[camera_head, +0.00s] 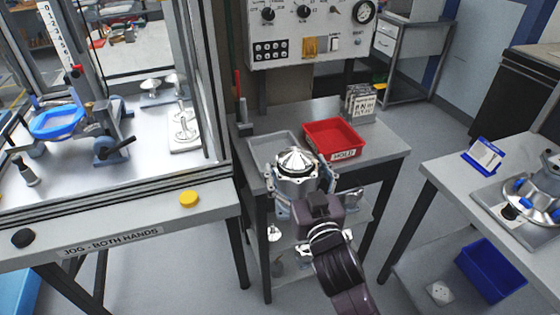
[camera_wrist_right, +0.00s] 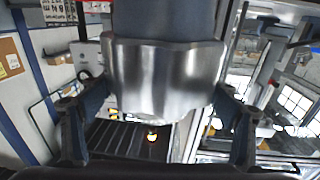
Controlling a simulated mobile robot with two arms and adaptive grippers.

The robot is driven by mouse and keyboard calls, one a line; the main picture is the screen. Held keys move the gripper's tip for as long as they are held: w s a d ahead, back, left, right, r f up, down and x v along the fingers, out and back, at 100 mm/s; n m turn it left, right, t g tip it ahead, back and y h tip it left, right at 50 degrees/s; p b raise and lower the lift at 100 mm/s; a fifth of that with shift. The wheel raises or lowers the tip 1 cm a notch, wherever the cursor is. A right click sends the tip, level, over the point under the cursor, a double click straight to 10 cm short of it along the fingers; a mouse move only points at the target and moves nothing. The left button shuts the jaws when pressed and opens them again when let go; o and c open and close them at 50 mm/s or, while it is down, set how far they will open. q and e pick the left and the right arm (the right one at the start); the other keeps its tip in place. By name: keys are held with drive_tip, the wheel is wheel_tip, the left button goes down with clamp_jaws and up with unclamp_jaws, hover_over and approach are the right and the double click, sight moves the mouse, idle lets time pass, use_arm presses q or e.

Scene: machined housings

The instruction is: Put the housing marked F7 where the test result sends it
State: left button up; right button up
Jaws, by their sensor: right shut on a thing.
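A silver metal housing (camera_head: 297,172) with a cone-shaped top is held upright in my right gripper (camera_head: 303,187), in front of the small grey table. The gripper's two fingers are closed on its sides. The housing also fills the upper middle of the right wrist view (camera_wrist_right: 165,75), with my right gripper's fingers (camera_wrist_right: 160,115) on either side. No F7 mark is readable on it. A red tray labelled HOLD (camera_head: 347,156) stands on the table behind and to the right of the housing. A grey tray (camera_head: 256,146) lies beside it, partly hidden by the housing. My left gripper is not in view.
A control panel (camera_head: 290,45) with knobs and a gauge rises behind the table. A card rack (camera_head: 360,103) stands behind the red tray. At left is a framed machine with a yellow button (camera_head: 189,199). At right a bench holds a metal fixture (camera_head: 490,206); a blue bin (camera_head: 490,272) sits below.

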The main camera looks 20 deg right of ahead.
drive_tip(key=shift+h, duration=0.4)
drive_tip(key=w, duration=0.2)
drive_tip(key=w+r+b, duration=0.1)
drive_tip(key=w, duration=0.1)
drive_tip(key=w+r, duration=0.1)
drive_tip(key=w, duration=0.2)
drive_tip(key=shift+d+r+b, duration=0.15)
drive_tip(key=shift+b, duration=0.15)
drive_tip(key=w+d+r+m+h+b, duration=0.1)
drive_tip(key=w+r+b, duration=0.4)
drive_tip(key=w+r, duration=1.05)
wheel_tip(320, 180, down, 20)
drive_tip(key=shift+s, duration=0.3)
drive_tip(key=shift+d, duration=0.1)
drive_tip(key=o, duration=1.8)
drive_tip(key=shift+s+f, duration=0.1)
drive_tip(key=shift+f, duration=0.2)
drive_tip(key=shift+o, duration=1.4)
